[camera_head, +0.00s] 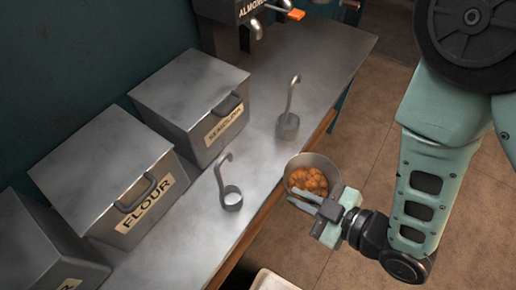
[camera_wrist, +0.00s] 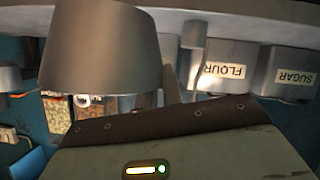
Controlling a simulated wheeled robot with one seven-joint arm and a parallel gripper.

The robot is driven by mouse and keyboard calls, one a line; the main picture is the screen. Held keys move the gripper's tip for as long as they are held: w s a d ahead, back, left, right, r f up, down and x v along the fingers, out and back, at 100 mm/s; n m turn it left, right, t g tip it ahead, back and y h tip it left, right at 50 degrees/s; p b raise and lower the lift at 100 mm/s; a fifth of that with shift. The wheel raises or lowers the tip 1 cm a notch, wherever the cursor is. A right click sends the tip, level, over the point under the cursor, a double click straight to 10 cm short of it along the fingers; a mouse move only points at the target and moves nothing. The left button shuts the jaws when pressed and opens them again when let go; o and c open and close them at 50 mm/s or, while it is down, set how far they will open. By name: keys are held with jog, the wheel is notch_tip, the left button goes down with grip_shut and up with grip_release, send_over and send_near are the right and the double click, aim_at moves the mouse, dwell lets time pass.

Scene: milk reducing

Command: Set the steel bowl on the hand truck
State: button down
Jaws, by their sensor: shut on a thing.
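The steel bowl (camera_head: 312,166) holds several orange-brown pieces and is off the front edge of the steel counter, over the floor, in the head view. My gripper (camera_head: 318,203) is shut on the bowl's near side. In the wrist view the bowl (camera_wrist: 103,48) fills the upper left, its outer wall grey and plain. I cannot make out the hand truck for certain in either view.
The steel counter (camera_head: 262,160) carries a flour bin (camera_head: 110,185), a second labelled bin (camera_head: 195,100) and two ladles (camera_head: 288,122) (camera_head: 230,197). A pale-rimmed tray or box (camera_head: 272,281) shows at the bottom edge. Tiled floor (camera_head: 365,130) lies open beyond the bowl.

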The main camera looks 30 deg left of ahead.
jog(key=b+x, duration=0.2)
jog(key=b, duration=0.1)
jog(key=shift+w+a, duration=0.1)
jog(key=a+b, duration=0.2)
jog(key=a, duration=0.2)
jog(key=w+a+f+b, duration=0.1)
jog(key=a+b, duration=0.1)
jog(key=a, duration=0.3)
jog(key=w+a+f+b, duration=0.1)
jog(key=a+b, duration=0.1)
jog(key=a, duration=0.2)
jog(key=shift+a, duration=0.35)
jog(key=shift+f, duration=0.35)
jog(key=shift+f, duration=0.1)
jog(key=c, duration=1.5)
grip_release()
jog(key=shift+c, duration=0.2)
jog(key=shift+d, duration=0.1)
